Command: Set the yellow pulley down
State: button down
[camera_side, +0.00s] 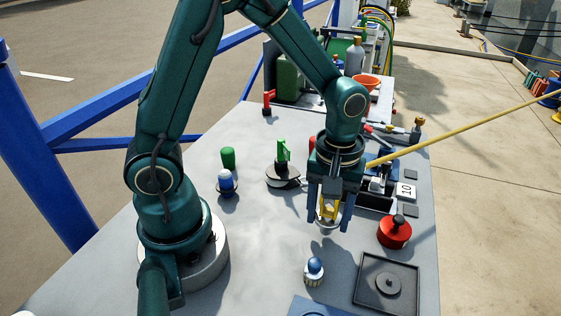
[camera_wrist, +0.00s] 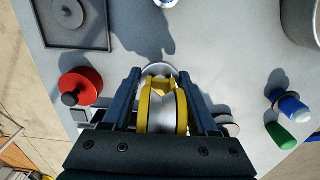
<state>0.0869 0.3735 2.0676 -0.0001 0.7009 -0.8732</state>
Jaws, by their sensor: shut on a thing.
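The yellow pulley (camera_side: 328,208) is between the fingers of my gripper (camera_side: 329,213), which is shut on it. In the wrist view the pulley (camera_wrist: 160,108) has yellow cheeks around a pale grey wheel, with the dark fingers of my gripper (camera_wrist: 163,98) on both sides. A round silvery part (camera_wrist: 159,69) shows at its far end. The pulley appears to be held above the grey table (camera_side: 240,250); its exact height is hard to tell.
A red round knobbed object (camera_side: 394,232) stands right of my gripper. A green-handled item (camera_side: 282,165) stands to the left.

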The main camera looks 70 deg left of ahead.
jog(key=shift+f, duration=0.35)
jog(key=shift+f, duration=0.1)
jog(key=shift+c, duration=0.9)
grip_release()
